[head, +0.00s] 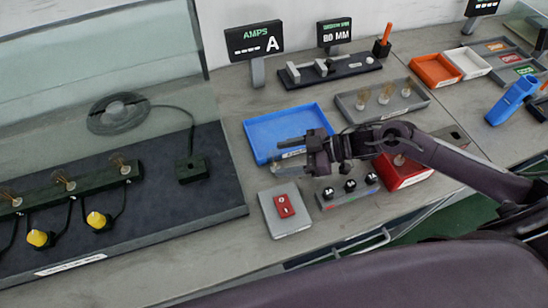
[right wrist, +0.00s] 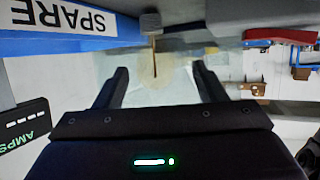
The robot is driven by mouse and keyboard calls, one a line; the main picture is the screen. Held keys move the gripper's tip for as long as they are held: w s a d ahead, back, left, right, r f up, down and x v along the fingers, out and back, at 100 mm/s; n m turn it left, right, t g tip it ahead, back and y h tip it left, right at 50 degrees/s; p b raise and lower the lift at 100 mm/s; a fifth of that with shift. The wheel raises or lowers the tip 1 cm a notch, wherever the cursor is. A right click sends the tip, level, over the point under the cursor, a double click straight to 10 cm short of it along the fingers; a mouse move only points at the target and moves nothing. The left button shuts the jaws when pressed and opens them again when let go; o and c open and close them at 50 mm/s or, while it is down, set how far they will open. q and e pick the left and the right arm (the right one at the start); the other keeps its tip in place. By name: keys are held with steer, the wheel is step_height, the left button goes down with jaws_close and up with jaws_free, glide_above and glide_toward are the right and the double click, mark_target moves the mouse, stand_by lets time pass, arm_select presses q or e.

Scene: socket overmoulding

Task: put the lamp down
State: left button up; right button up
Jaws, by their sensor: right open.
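In the right wrist view a clear lamp with an amber filament (right wrist: 155,68) and a grey cap (right wrist: 151,24) shows between my right gripper's fingers. My right gripper (right wrist: 160,75) is open, one finger on each side of the lamp with visible gaps. The tray's wall shows beside the lamp in the wrist view (right wrist: 22,42). I cannot tell what the cap rests on. My left gripper is out of view.
A grey tray with several lamps (head: 368,111) stands behind my right arm. A red bin (head: 412,178), a box with black knobs (head: 347,193) and a red switch on a grey plate (head: 284,206) are close. A dark board with lamp holders (head: 150,225) lies left.

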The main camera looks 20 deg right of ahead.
steer(key=x, duration=0.2)
steer(key=p+x, duration=0.1)
steer(key=x, duration=0.2)
steer(key=shift+w+a, duration=0.15)
steer(key=shift+w, duration=0.3)
steer(key=c, duration=1.1)
